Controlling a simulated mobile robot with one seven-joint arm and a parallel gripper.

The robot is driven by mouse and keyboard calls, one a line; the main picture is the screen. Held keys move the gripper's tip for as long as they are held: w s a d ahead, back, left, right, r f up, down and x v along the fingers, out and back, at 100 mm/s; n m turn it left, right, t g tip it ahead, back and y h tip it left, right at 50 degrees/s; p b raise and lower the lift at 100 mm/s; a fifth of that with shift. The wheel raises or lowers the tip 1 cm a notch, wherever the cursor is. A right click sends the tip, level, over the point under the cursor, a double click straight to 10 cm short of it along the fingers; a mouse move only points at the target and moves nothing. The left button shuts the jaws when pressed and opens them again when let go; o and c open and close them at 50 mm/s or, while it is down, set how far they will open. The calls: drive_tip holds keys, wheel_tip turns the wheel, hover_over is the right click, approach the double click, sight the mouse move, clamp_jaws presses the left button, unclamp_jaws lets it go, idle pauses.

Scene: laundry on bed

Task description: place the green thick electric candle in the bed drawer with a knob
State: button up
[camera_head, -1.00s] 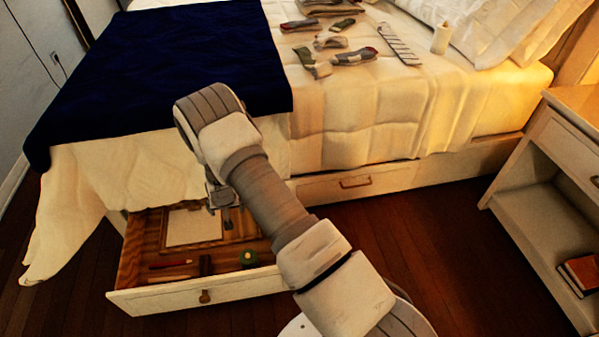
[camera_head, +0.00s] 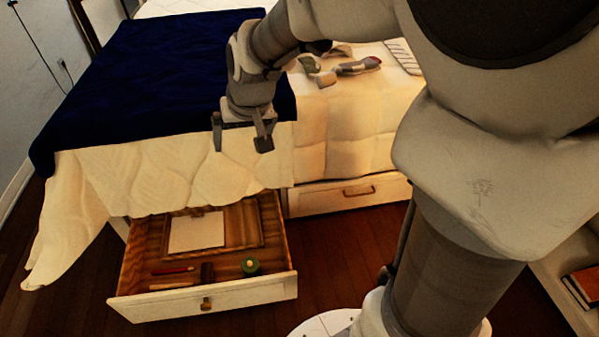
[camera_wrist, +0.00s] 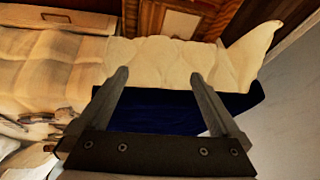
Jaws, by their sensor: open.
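The green thick candle (camera_head: 250,266) stands inside the open bed drawer (camera_head: 215,297), near its front right. The drawer has a small knob (camera_head: 206,303) on its front. My gripper (camera_head: 240,140) is open and empty, raised above the drawer beside the bed's hanging cover. In the wrist view its two fingers (camera_wrist: 158,85) are spread with nothing between them, over the dark blue blanket (camera_wrist: 160,110). Part of the open drawer (camera_wrist: 150,18) shows at the top of the wrist view; the candle is not visible there.
The drawer also holds a framed board with a white sheet (camera_head: 196,232), a red pencil-like item (camera_head: 173,270) and a brown block (camera_head: 207,272). A closed drawer (camera_head: 350,194) is to the right. Several small items lie on the bed. My arm hides much of the right side.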

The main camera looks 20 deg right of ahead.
drive_tip(key=s+d+r, duration=0.2)
drive_tip(key=s+r, duration=0.1)
drive_tip(key=s, duration=0.7)
drive_tip(key=s+d+r+h, duration=0.1)
drive_tip(key=s+d+r, duration=0.1)
drive_tip(key=s, duration=0.8)
drive_tip(key=shift+s+d+r+n+t, duration=0.2)
drive_tip(key=shift+d+r+n+t, duration=0.1)
drive_tip(key=shift+r+n, duration=0.15)
drive_tip(key=shift+r, duration=0.2)
wheel_tip(320, 180, up, 26)
drive_tip(key=p, duration=2.6)
drive_tip(key=shift+f, duration=0.15)
